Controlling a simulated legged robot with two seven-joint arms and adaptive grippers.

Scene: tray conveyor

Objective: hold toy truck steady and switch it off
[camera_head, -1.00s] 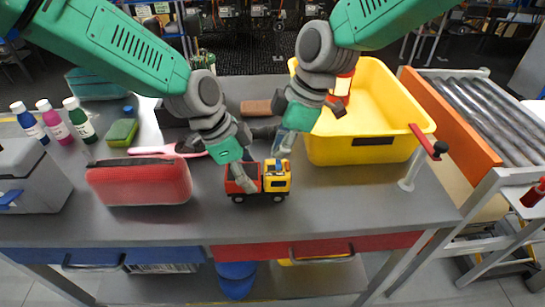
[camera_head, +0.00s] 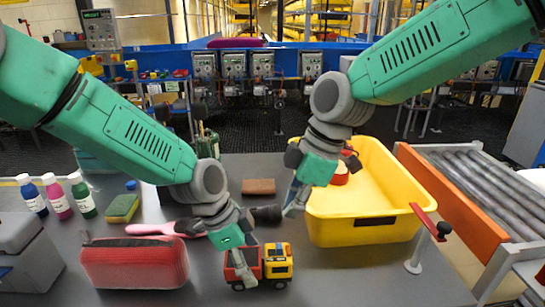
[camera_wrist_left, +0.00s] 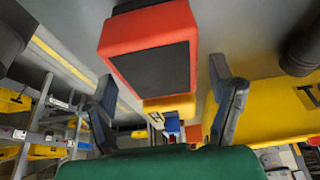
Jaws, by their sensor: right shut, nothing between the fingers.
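The toy truck (camera_head: 278,262), with a red bed and a yellow cab, stands on the grey table at lower centre of the head view, cab to the right. My left gripper (camera_head: 240,266) is at its bed and hides part of it. In the left wrist view, the truck's red bed (camera_wrist_left: 148,30) is ahead, between the level of two spread fingers, with a gap to the right finger; my left gripper is open. My right gripper (camera_head: 292,207) is shut and empty, above and behind the cab, beside the yellow bin. I cannot make out the truck's switch.
A red case (camera_head: 135,265) lies left of the truck. A yellow bin (camera_head: 365,230) stands to the right, with a roller conveyor (camera_head: 475,190) beyond. A pink brush (camera_head: 150,229), a sponge (camera_head: 122,208), a brown block (camera_head: 258,186) and several bottles (camera_head: 82,197) are behind.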

